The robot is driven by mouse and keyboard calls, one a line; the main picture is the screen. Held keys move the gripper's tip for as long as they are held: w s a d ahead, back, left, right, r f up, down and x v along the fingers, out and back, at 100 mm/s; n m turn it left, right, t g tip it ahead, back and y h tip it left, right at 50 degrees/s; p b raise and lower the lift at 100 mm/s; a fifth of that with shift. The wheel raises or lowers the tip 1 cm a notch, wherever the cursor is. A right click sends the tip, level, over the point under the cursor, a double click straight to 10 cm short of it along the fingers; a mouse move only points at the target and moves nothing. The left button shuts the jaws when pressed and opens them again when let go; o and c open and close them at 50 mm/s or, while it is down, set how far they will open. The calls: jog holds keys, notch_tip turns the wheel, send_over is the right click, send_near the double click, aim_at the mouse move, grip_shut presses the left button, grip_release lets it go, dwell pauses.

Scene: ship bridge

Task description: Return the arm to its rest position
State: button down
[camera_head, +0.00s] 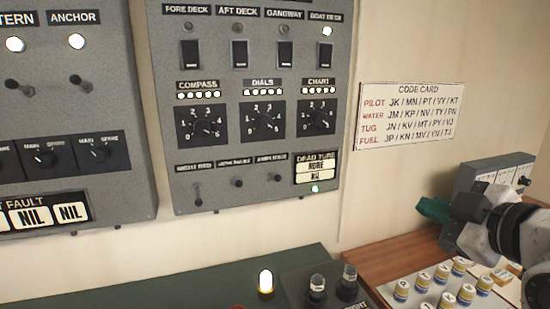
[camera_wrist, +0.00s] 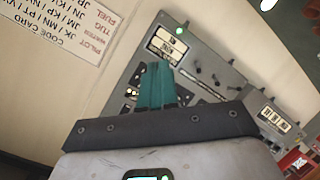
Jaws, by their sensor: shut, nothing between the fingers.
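My gripper (camera_head: 432,209) is at the right of the head view, with its teal fingers pointing left, in front of the pale wall. In the wrist view its teal fingers (camera_wrist: 156,87) stand together, shut, with nothing between them. They are apart from the wall panel behind them. My arm runs off the right edge of the head view, above the wooden desk, and its rear part is out of view.
A grey switch panel (camera_head: 340,90) and a code card (camera_head: 410,116) are on the wall. Yellow-and-blue capped pieces (camera_head: 442,274) stand on a pale board below my arm. A grey box (camera_head: 490,172) stands behind my gripper. A lit lamp (camera_head: 265,281) is at the bottom.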

jog(key=s+f+m+g+h, duration=0.1)
jog(key=s+f+m+g, duration=0.3)
jog(key=f, duration=0.9)
jog(key=s+f+m+g, duration=0.2)
jog(key=s+f+m, duration=0.25)
jog(key=f, duration=0.95)
jog(key=s+d+f+m+g+h, duration=0.1)
jog(key=s+f+m+g, duration=0.1)
jog(key=s+f, duration=0.6)
jog(key=s+d+f+m+g+h, duration=0.1)
jog(key=s+f+m+g, duration=0.1)
jog(key=s+f+g, duration=0.3)
jog(key=s+f, duration=0.4)
jog(key=s, duration=0.7)
jog(key=shift+s+d+h, duration=0.15)
jog(key=shift+d+h, duration=0.1)
jog(key=shift+h, duration=0.05)
jog(key=shift+a+f, duration=0.1)
jog(key=shift+a, duration=0.05)
